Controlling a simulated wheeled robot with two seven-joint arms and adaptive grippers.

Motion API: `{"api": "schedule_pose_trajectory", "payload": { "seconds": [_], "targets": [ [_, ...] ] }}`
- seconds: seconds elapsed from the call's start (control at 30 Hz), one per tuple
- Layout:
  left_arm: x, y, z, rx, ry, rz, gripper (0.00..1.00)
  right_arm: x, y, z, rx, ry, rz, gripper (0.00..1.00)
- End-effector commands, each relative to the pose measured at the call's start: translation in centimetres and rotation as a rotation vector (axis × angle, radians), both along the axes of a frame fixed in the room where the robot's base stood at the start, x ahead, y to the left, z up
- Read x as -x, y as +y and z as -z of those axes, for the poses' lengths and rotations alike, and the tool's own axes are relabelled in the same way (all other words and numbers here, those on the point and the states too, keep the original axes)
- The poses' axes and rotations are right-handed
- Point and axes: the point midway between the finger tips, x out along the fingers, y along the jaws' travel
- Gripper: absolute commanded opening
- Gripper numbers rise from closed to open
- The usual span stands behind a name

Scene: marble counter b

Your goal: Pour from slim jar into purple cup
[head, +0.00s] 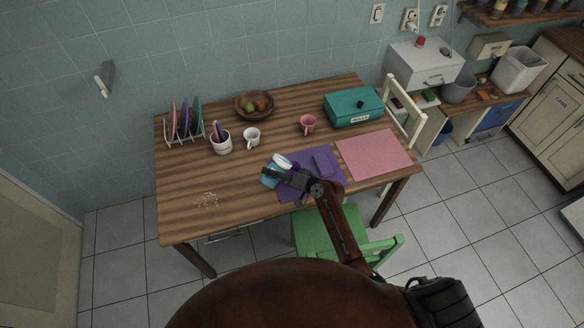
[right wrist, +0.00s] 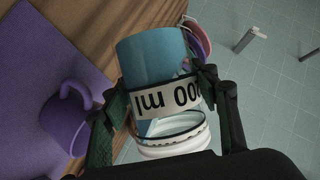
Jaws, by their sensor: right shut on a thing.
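The slim jar is blue with a white label and a white rim; it shows in the head view (head: 269,179) and the right wrist view (right wrist: 150,58). My right gripper (head: 282,174) is shut around its middle, with one finger on each side in the right wrist view (right wrist: 165,95). The jar's exact tilt is hard to tell. The purple cup (head: 323,163) stands on the purple mat (head: 300,189), to the right of the gripper. The cup and its handle also show at left in the right wrist view (right wrist: 70,120). My left gripper is not in view.
A white mug (head: 252,137), a pink mug (head: 307,124), a utensil pot (head: 222,145), a fruit bowl (head: 247,112) and a teal box (head: 352,108) stand farther back. A pink mat (head: 376,156) lies right. Crumbs (head: 207,200) lie on the table's left front. A green chair (head: 318,230) stands in front.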

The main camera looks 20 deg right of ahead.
Motion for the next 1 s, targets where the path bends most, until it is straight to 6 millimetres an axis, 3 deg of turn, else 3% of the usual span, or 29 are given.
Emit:
{"api": "schedule_pose_trajectory", "payload": {
  "seconds": [1.0],
  "targets": [
    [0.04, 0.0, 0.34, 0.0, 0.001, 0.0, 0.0, -0.03, 0.13, -0.38, -0.073, 0.035, -0.001, 0.13]
  ]
}}
